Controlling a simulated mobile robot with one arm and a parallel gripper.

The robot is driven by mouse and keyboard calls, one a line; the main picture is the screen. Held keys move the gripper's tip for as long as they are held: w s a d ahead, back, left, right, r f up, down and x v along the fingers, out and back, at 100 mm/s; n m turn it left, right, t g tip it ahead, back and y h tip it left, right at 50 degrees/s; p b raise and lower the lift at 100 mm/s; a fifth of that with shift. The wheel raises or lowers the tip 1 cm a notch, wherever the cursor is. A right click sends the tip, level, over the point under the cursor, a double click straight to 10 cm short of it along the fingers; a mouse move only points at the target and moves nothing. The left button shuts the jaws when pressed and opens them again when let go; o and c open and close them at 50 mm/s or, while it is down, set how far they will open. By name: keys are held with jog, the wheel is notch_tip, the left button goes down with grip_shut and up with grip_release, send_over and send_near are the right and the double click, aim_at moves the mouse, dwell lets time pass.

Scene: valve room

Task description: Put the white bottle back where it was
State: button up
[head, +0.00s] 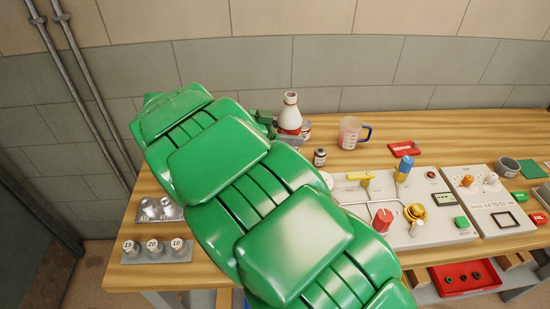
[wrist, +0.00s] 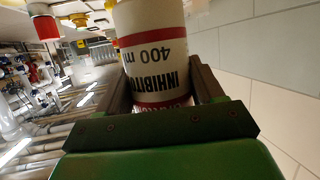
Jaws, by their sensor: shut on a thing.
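The white bottle (head: 290,113) with red bands is near the back edge of the wooden table, beyond the end of my green arm. My gripper (head: 278,128) is shut on it, with one dark finger on either side. In the wrist view the bottle (wrist: 155,60) fills the space between the fingers of my gripper (wrist: 163,80). Its label reads INHIBITOR and 400 ml, upside down in that picture. The bottle looks upright in the head view. I cannot tell whether its base touches the table, as my gripper hides it.
A dark-capped jar (head: 320,157) and a measuring jug (head: 350,133) with a blue handle are to the right. A control panel (head: 440,195) fills the front right.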

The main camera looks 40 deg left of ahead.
jog(key=shift+m+h, duration=0.3)
jog(key=shift+m, duration=0.1)
jog(key=shift+w+a+f, duration=0.95)
jog(key=shift+a+f, duration=0.65)
jog(key=shift+f, duration=0.45)
jog(key=shift+w+a+f, duration=1)
jog(key=shift+a+f, duration=0.6)
jog(key=shift+f, duration=0.4)
jog(key=shift+w+a+f, duration=0.95)
jog(key=shift+a+f, duration=0.65)
jog(key=shift+f, duration=0.45)
jog(key=shift+f, duration=0.15)
jog(key=o, duration=1.2)
jog(key=shift+o, duration=0.2)
jog(key=shift+r, duration=0.2)
